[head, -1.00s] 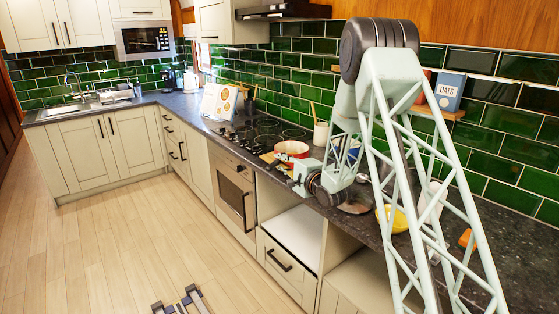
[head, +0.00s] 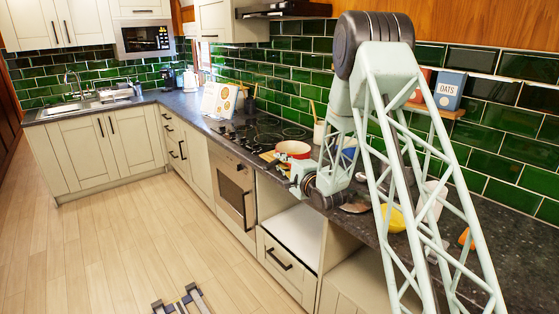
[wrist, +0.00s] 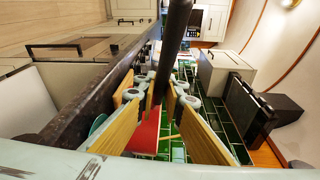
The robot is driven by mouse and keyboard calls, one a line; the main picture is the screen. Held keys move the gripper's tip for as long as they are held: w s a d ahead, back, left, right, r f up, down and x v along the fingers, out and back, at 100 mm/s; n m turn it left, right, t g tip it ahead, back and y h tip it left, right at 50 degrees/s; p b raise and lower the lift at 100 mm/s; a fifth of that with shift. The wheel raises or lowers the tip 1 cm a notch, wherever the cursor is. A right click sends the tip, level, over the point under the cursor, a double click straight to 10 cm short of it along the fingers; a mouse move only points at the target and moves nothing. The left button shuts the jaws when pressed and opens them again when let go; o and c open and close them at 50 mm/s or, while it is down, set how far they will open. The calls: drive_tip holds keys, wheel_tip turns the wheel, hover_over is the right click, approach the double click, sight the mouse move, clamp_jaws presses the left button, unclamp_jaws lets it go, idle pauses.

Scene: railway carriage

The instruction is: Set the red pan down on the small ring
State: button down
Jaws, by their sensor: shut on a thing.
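The red pan (head: 292,149), with a pale inside, is at the front right part of the black hob (head: 262,134) in the head view. My gripper (head: 299,176) is beside it on the near side, shut on the pan; the exact grip is small and partly hidden. In the wrist view, my gripper (wrist: 160,103) shows two wood-coloured pads with a dark bar between them, and a red patch of the pan (wrist: 146,135) behind. I cannot tell whether the pan touches the hob. The small ring cannot be singled out; the pan and arm cover part of the hob.
A recipe stand (head: 219,102) stands left of the hob. A yellow bowl (head: 393,218) and a blue item (head: 348,155) are on the counter to the right, partly behind my arm. A shelf holds an oats tin (head: 449,90). The green tiled wall (head: 300,75) bounds the back.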

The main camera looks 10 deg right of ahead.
drive_tip(key=s+m+h, duration=0.3)
drive_tip(key=s+h, duration=0.1)
drive_tip(key=s, duration=0.5)
drive_tip(key=shift+d+r+t+h, duration=0.25)
drive_tip(key=shift+r+t+h, duration=0.05)
drive_tip(key=shift+r+h, duration=0.1)
drive_tip(key=shift+w, duration=0.2)
